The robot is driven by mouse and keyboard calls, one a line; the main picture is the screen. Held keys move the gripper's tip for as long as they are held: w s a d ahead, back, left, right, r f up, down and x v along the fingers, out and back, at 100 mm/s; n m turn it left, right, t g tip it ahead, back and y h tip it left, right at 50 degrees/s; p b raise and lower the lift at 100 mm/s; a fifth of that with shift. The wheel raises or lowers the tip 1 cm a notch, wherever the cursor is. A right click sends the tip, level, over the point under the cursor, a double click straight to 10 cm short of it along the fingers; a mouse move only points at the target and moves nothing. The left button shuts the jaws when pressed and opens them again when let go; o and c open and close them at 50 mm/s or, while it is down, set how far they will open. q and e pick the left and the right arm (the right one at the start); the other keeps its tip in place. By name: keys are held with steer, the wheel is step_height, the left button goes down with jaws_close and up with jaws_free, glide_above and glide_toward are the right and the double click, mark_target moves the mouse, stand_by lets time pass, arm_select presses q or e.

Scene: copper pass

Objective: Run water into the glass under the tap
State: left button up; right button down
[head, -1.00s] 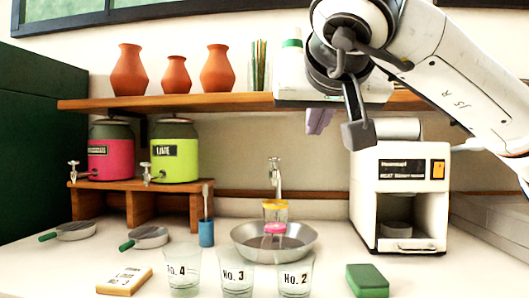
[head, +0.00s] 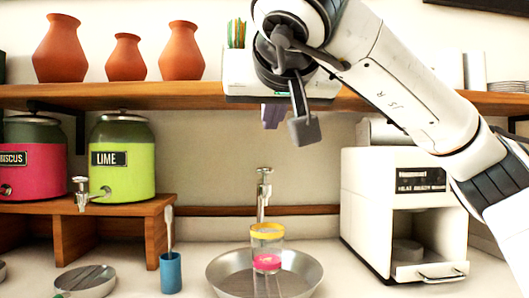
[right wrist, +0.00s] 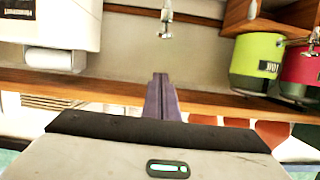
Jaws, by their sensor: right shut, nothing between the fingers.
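The silver tap (head: 264,188) stands upright behind a metal basin (head: 222,277). A clear glass with a yellow rim (head: 267,241) stands in the basin under the tap, with a pink band low down; I cannot tell whether the pink belongs to it. No water stream shows. My right gripper (head: 273,117) is above the tap, just under the shelf, shut and empty. In the right wrist view its purple fingers (right wrist: 161,98) are together, pointing toward the tap (right wrist: 166,20), apart from it. My left gripper is out of view.
A wooden shelf (head: 200,98) with clay pots runs close behind my right gripper. A lime dispenser (head: 124,165) and a pink one (head: 30,165) stand on a wooden stand at left. A white machine (head: 400,205) stands at right. A blue cup (head: 171,273) is left of the basin.

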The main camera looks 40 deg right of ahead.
glide_above(264, 171)
step_height(264, 171, down, 3)
arm_select(q)
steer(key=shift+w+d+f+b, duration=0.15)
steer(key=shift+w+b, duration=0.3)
steer(key=shift+b, duration=0.45)
arm_select(e)
steer(key=f, duration=0.2)
steer(key=s+f, duration=0.1)
steer(key=shift+f, duration=0.4)
steer(key=shift+w+a, duration=0.1)
